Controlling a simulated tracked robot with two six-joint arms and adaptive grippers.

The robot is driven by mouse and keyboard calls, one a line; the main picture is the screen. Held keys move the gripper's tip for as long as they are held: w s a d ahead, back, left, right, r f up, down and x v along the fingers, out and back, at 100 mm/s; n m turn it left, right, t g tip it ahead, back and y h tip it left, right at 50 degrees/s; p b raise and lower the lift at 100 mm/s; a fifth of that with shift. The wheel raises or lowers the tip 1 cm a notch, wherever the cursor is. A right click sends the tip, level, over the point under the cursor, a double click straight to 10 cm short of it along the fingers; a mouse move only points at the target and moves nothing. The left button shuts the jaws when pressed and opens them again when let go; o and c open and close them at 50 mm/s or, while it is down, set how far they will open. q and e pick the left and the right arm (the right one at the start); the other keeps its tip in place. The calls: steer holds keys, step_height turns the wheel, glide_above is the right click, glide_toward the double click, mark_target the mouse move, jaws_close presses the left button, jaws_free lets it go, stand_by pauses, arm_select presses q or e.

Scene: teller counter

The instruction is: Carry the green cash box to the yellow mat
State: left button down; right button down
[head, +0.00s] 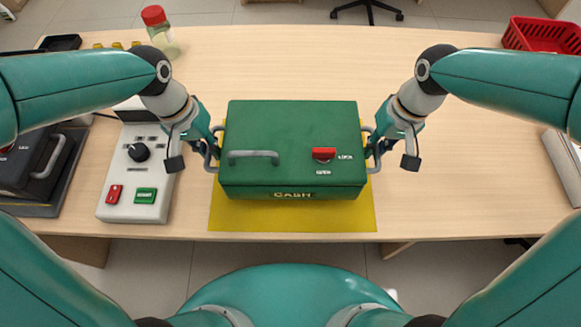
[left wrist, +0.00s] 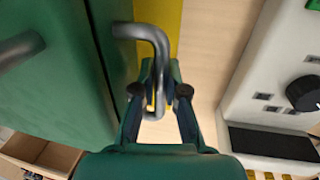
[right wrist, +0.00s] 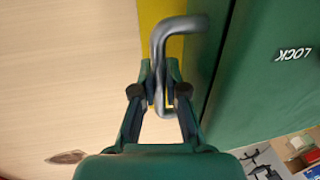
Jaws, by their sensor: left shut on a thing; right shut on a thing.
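The green cash box (head: 290,135) is level in the head view, with its lid shut, a grey handle and a red latch on top. The yellow mat (head: 230,222) shows below and in front of the box, which covers much of it. I cannot tell whether the box touches the mat. My left gripper (head: 213,147) is shut on the box's left side handle, a grey bar that shows in the left wrist view (left wrist: 157,45). My right gripper (head: 373,149) is shut on the right side handle, also seen in the right wrist view (right wrist: 160,45).
A white machine (head: 137,175) with a black knob stands close left of the box. A dark case (head: 38,165) lies further left. A red-capped jar (head: 160,30) stands at the back left, and a red basket (head: 540,35) at the back right.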

arm_select(q)
steer(key=shift+a+f, duration=0.1)
arm_select(e)
steer(key=shift+d+f, duration=0.1)
